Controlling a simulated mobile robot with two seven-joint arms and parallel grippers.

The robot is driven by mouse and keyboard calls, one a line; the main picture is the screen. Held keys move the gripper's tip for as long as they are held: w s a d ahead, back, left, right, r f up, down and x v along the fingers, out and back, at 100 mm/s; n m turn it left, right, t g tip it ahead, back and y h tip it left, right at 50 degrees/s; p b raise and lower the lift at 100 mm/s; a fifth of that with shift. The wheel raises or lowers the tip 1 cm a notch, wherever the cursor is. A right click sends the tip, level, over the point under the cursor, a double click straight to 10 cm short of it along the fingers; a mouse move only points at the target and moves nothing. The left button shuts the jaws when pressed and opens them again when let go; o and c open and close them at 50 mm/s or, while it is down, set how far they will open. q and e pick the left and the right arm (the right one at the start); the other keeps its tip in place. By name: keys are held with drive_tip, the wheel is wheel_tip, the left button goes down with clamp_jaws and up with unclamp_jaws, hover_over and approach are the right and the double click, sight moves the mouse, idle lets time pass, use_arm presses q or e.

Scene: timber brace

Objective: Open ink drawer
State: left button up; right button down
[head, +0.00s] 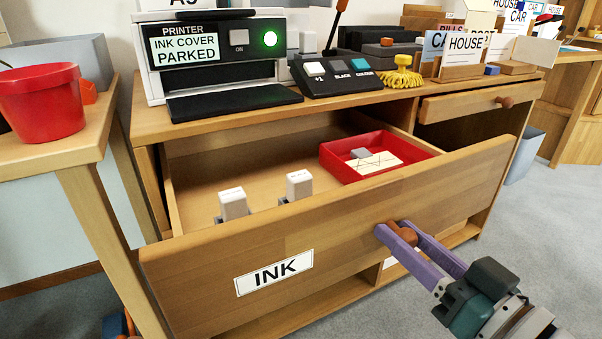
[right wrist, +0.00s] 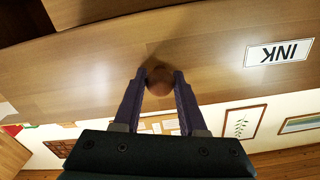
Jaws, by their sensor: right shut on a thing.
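The ink drawer (head: 330,237) is a wide wooden drawer with an "INK" label (head: 274,272). It stands pulled out from the desk, and its inside shows. Its round brown knob (head: 402,235) is on the front panel. My right gripper (head: 396,230) is shut on this knob, with its purple fingers on either side. In the right wrist view the knob (right wrist: 159,78) sits between the two fingertips, against the drawer front. Two white cartridges (head: 233,204) and a red tray (head: 380,158) are inside the drawer. My left gripper is not in view.
The printer (head: 215,60), with a sign reading "INK COVER PARKED", stands on the desk above the drawer. A button panel (head: 338,78) and a yellow coiled item (head: 400,75) are beside it. A red pot (head: 42,103) stands on a table at left.

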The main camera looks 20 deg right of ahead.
drive_tip(key=shift+s+d+p, duration=0.15)
drive_tip(key=shift+s+p, duration=0.25)
drive_tip(key=shift+s, duration=1.15)
drive_tip(key=shift+s+d+p, duration=0.1)
drive_tip(key=shift+s+p, duration=0.3)
drive_tip(key=shift+s, duration=1.15)
drive_tip(key=shift+c, duration=2.3)
unclamp_jaws()
drive_tip(key=s+p, duration=0.1)
drive_tip(key=s, duration=0.9)
drive_tip(key=shift+d, duration=0.4)
